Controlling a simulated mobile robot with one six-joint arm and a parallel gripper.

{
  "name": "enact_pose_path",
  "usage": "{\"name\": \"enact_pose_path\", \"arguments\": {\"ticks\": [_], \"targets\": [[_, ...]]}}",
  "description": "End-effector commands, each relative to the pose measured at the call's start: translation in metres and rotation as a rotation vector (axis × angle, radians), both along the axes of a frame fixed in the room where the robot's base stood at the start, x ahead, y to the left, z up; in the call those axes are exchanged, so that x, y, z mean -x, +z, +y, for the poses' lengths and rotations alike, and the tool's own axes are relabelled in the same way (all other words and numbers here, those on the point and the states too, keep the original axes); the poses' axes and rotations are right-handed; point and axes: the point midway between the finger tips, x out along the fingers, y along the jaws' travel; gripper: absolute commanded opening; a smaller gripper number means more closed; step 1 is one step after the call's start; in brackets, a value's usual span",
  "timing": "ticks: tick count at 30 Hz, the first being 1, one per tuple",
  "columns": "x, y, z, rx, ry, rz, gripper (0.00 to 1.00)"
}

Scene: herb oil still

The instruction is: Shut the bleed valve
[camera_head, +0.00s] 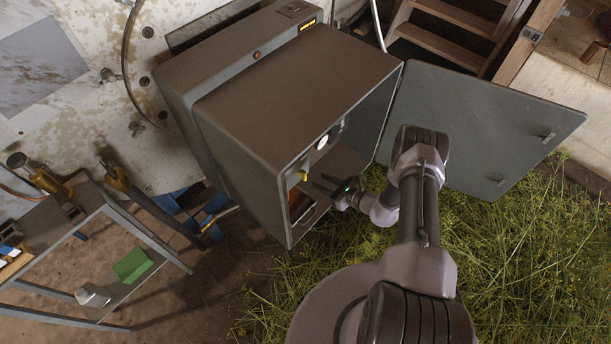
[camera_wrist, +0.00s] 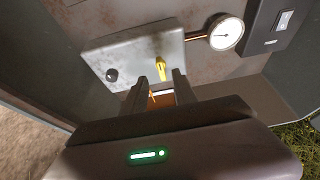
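A yellow lever (camera_wrist: 160,68), likely the bleed valve's handle, sticks out from a pale metal block (camera_wrist: 120,52) inside the open cabinet. It also shows just inside the cabinet opening in the head view (camera_head: 304,176). My gripper (camera_wrist: 160,80) is open, its two fingers apart with the lever's image between and just beyond the tips. In the head view my gripper (camera_head: 325,184) reaches into the cabinet opening, right of the lever. I see no contact with the lever. How far the tips are from it is hard to tell.
A black knob (camera_wrist: 111,75) and a copper pipe to a round gauge (camera_wrist: 226,33) are near the lever. A dark switch box (camera_wrist: 279,28) is at right. The cabinet door (camera_head: 475,125) stands open to the right. A bench (camera_head: 60,222) is at left; grass covers the ground.

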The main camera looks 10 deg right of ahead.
Motion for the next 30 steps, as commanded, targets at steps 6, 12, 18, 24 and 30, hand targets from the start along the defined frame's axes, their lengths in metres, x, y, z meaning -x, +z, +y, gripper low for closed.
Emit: {"name": "enact_pose_path", "arguments": {"ticks": [6, 12, 18, 24, 30], "targets": [[-0.041, -0.024, 0.031, 0.000, 0.004, -0.001, 0.34], [-0.058, -0.031, 0.043, 0.000, 0.001, 0.000, 0.34], [-0.062, -0.031, 0.045, -0.001, 0.000, 0.001, 0.34], [-0.061, -0.031, 0.045, -0.001, 0.000, 0.001, 0.20], [-0.061, -0.031, 0.045, 0.000, 0.001, 0.000, 0.00]]}}
